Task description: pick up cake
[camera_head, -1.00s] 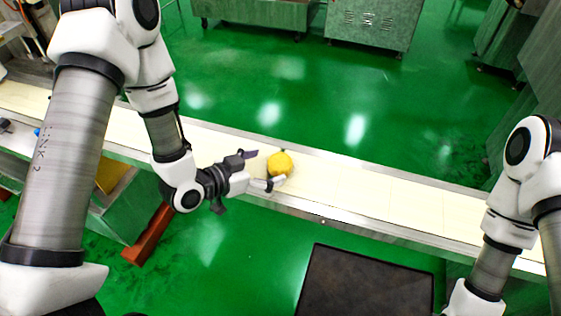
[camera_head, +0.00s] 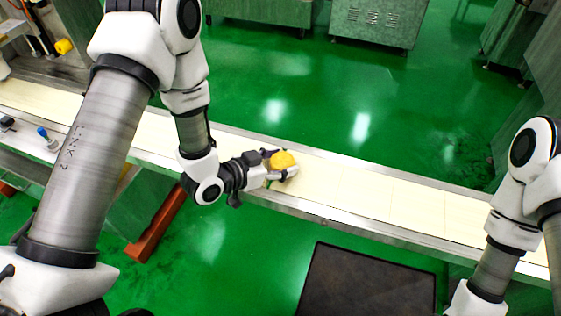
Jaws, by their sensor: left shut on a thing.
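A round yellow cake (camera_head: 283,159) is at the conveyor belt, near the middle of the view. My left gripper (camera_head: 279,166) reaches it from the left and is shut on it, with a finger along its near side and another at its far left side. I cannot tell whether the cake touches the belt. The forearm of my right arm shows at the right edge; its gripper is out of the picture.
The pale conveyor belt (camera_head: 350,189) with metal rails runs from upper left to lower right. Another yellow piece (camera_head: 64,46) shows at the upper left machine. A dark mat (camera_head: 366,285) lies on the green floor. The belt right of the cake is clear.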

